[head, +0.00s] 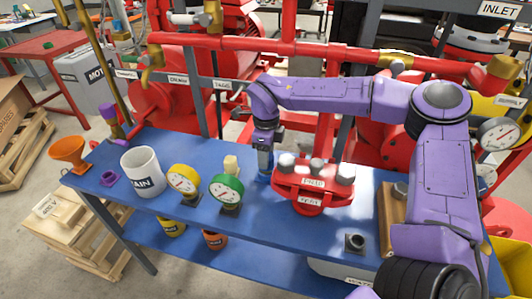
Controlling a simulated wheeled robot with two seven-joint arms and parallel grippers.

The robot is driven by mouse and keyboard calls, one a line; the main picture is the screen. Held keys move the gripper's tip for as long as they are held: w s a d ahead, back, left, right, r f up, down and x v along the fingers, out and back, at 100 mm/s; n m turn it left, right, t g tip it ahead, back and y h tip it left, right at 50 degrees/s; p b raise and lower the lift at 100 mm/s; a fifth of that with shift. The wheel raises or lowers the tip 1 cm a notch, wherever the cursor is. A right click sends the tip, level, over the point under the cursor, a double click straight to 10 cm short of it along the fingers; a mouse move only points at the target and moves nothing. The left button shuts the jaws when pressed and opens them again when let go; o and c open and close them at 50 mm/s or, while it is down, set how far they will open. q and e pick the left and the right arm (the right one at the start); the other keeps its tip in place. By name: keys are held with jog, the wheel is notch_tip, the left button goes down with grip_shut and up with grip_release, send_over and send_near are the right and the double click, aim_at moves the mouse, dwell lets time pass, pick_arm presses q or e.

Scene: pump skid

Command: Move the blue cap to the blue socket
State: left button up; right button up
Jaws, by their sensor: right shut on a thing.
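My purple right arm reaches across from the right, and its right gripper (265,158) points down over the middle of the blue bench. It is shut on a small blue piece, the blue cap (265,174), low at the bench top. The fingers hide much of the cap, and I cannot tell whether it touches the bench or a socket. I cannot make out the blue socket apart from the cap and the blue bench. My left gripper is not in view.
The blue bench (255,228) holds an orange funnel (68,150), a purple socket (108,179), a white drain cup (142,168), yellow (183,179) and green (227,188) gauges, a red flanged block (305,186) right of the gripper, and a dark socket (355,241). Red pipes run behind.

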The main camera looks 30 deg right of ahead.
jog(key=shift+f+b, duration=0.45)
jog(key=shift+f, duration=0.6)
jog(key=o, duration=1.2)
jog(key=shift+o, duration=0.2)
notch_tip(320, 180, up, 11)
jog(key=shift+f, duration=0.2)
